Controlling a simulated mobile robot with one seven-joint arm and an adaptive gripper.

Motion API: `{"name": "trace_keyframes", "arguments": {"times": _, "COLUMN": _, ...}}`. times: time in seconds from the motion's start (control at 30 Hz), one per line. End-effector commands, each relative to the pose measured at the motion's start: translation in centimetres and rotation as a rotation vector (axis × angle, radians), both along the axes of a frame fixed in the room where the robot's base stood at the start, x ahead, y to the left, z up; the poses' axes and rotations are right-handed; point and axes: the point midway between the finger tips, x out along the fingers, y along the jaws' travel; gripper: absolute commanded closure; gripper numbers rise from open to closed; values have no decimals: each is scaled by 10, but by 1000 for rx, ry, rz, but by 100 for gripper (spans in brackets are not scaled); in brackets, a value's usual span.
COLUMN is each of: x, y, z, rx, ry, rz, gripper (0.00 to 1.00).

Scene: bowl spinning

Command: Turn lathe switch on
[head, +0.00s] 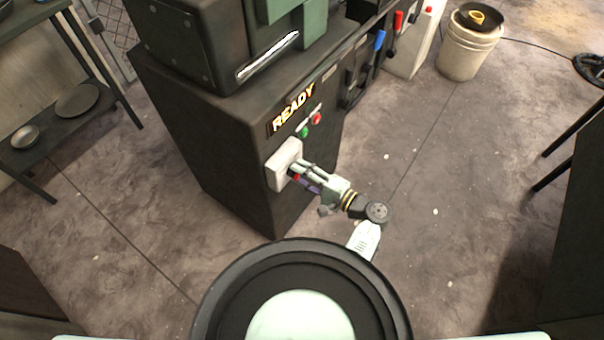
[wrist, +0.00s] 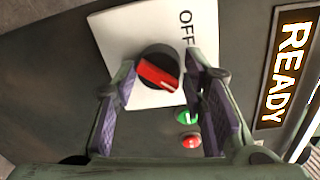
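The lathe switch is a red handle (wrist: 157,75) on a black round dial, set on a white plate (wrist: 130,36). The plate also shows in the head view on the side of the dark machine cabinet (head: 281,163). The word OFF stands on the plate beside the dial; the red handle lies slanted in the wrist view. My gripper (wrist: 160,82) is open, with one finger on each side of the red handle. A narrow gap shows at the right finger; I cannot tell whether the left finger touches the dial.
A lit READY sign (head: 293,106) sits above a green button (head: 305,131) and a red button (head: 316,118) on the cabinet. Blue and red levers (head: 380,40) stand farther along. A bucket (head: 467,48) is at the back right.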

Motion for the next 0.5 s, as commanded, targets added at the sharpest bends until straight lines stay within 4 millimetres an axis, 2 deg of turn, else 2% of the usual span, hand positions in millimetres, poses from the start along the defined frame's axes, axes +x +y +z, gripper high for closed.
{"name": "trace_keyframes", "arguments": {"times": 0.2, "x": 0, "y": 0, "z": 0, "rx": -1, "ry": 0, "rz": 0, "gripper": 45}}
{"name": "trace_keyframes", "arguments": {"times": 0.5, "x": -1, "y": -2, "z": -1, "rx": -1, "ry": 1, "rz": -2, "gripper": 45}}
